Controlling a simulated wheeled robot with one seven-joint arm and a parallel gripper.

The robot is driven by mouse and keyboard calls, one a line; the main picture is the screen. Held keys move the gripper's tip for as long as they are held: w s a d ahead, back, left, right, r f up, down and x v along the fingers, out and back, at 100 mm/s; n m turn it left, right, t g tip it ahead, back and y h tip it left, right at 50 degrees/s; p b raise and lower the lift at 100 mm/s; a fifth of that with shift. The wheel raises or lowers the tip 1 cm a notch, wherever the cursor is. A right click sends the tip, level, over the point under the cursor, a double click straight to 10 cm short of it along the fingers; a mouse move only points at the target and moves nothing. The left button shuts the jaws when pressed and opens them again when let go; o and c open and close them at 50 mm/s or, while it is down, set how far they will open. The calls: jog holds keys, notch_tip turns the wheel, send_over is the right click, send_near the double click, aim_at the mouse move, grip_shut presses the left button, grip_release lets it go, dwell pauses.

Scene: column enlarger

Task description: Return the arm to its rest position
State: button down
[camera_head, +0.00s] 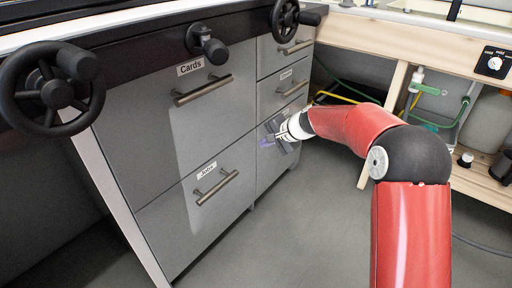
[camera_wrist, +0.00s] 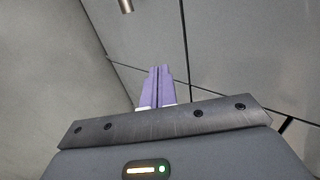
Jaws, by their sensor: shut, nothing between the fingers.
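My red arm (camera_head: 350,125) reaches from the lower right of the head view toward the grey drawer cabinet. My gripper (camera_head: 266,143) is at its far end, in front of the cabinet's lower right drawers. In the wrist view the two purple fingers of my gripper (camera_wrist: 158,85) are together with nothing between them. Grey panels and dark seams lie beyond the fingers. Whether the fingertips touch the cabinet front cannot be told.
Black handwheels (camera_head: 45,90) jut out above. A wooden bench (camera_head: 385,45) with hoses and containers stands right. Grey floor (camera_head: 290,235) is clear below my arm.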

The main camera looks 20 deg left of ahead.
jog(key=s+d+r+n+t+h+p, duration=0.1)
jog(key=s+d+r+n+h, duration=0.1)
jog(key=s+d+r, duration=0.65)
jog(key=s+d+r+n+h, duration=0.15)
jog(key=s+d+r, duration=0.35)
jog(key=s+d, duration=0.55)
jog(key=s+d+f+h, duration=0.1)
jog(key=s+d+h, duration=0.1)
jog(key=s+d, duration=0.6)
jog(key=s+d+f+t+h+p, duration=0.1)
jog(key=s+d+h, duration=0.2)
jog(key=s+d, duration=0.5)
jog(key=shift+s+f, duration=0.25)
jog(key=shift+s, duration=0.7)
jog(key=shift+n, duration=0.25)
